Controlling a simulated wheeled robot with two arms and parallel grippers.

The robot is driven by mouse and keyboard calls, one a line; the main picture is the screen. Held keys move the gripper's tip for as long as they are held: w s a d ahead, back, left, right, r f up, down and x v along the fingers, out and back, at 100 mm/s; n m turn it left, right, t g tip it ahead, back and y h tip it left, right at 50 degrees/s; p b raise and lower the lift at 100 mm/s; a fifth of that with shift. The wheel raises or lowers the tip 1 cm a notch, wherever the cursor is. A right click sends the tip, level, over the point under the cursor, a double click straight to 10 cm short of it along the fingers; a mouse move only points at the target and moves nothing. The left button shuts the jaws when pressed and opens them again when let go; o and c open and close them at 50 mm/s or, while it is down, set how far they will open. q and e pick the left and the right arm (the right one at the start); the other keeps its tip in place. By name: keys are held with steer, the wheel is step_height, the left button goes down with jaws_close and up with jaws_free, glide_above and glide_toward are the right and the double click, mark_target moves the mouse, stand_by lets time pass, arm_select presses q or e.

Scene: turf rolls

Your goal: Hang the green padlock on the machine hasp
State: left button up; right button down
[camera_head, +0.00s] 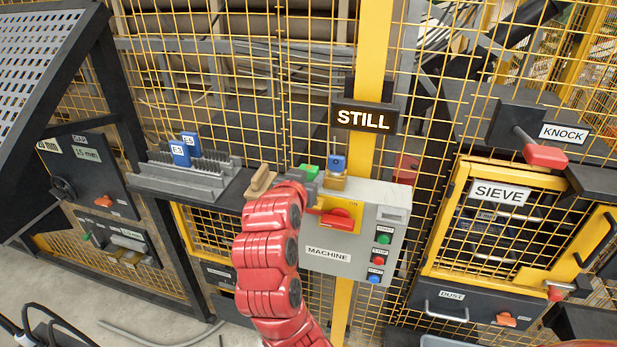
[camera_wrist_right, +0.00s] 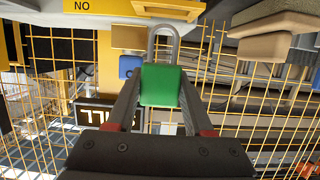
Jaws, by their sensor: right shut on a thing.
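My right gripper (camera_head: 308,181) is at the top left corner of the grey machine box (camera_head: 370,205), its red arm rising from below. It is shut on the green padlock (camera_head: 309,171). In the right wrist view, the green padlock body (camera_wrist_right: 161,86) sits between the fingertips, its grey U-shaped shackle pointing away from the gripper. A yellow piece with a pale edge (camera_wrist_right: 168,9) lies beside the shackle's end; I cannot tell whether it is the hasp or whether they touch. A red switch handle (camera_head: 338,219) is on the box's yellow plate. My left gripper is out of view.
A blue piece (camera_head: 337,163) stands above a brass-coloured block (camera_head: 335,183) right of the gripper. A tan block (camera_head: 262,180) lies on the dark shelf to the left. A yellow post and mesh fence stand behind. The lit STILL sign (camera_head: 363,118) hangs above.

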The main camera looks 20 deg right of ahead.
stand_by(0.6)
steer(key=shift+b, duration=0.4)
stand_by(0.4)
steer(key=shift+b, duration=0.35)
steer(key=shift+f, duration=0.15)
steer(key=shift+f+b, duration=0.35)
steer(key=shift+b, duration=0.05)
steer(key=shift+f+b, duration=1.7)
steer(key=shift+f, duration=0.35)
steer(key=shift+c, duration=1)
jaws_free()
